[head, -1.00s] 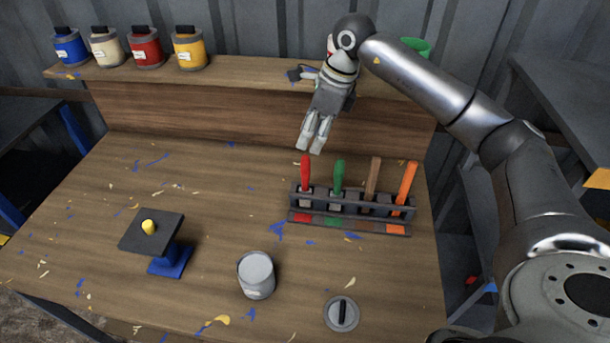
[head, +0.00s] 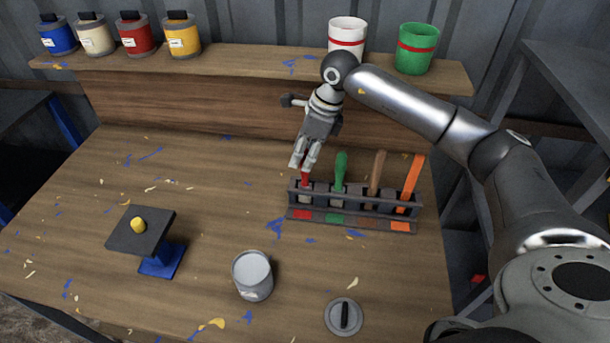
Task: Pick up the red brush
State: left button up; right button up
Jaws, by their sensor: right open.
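The red brush (head: 305,183) stands upright in the leftmost slot of a dark brush rack (head: 355,211) on the workbench. My right gripper (head: 302,166) is open and points down at the top of the red handle. Its fingers hide the upper part of the handle. I cannot tell whether the fingers touch it. My left gripper is not in view.
A green brush (head: 340,172), a brown brush (head: 376,173) and an orange brush (head: 412,180) stand in the rack to the right. A grey can (head: 252,277), a lid (head: 343,317) and a blue stand (head: 160,258) are in front. Cans and cups line the back shelf (head: 250,62).

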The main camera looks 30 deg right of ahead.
jog(key=p, duration=0.1)
send_over(301, 184)
jog(key=w, duration=0.1)
jog(key=shift+d+f, duration=0.2)
jog(key=shift+f, duration=1.9)
jog(key=shift+c, duration=0.4)
grip_shut()
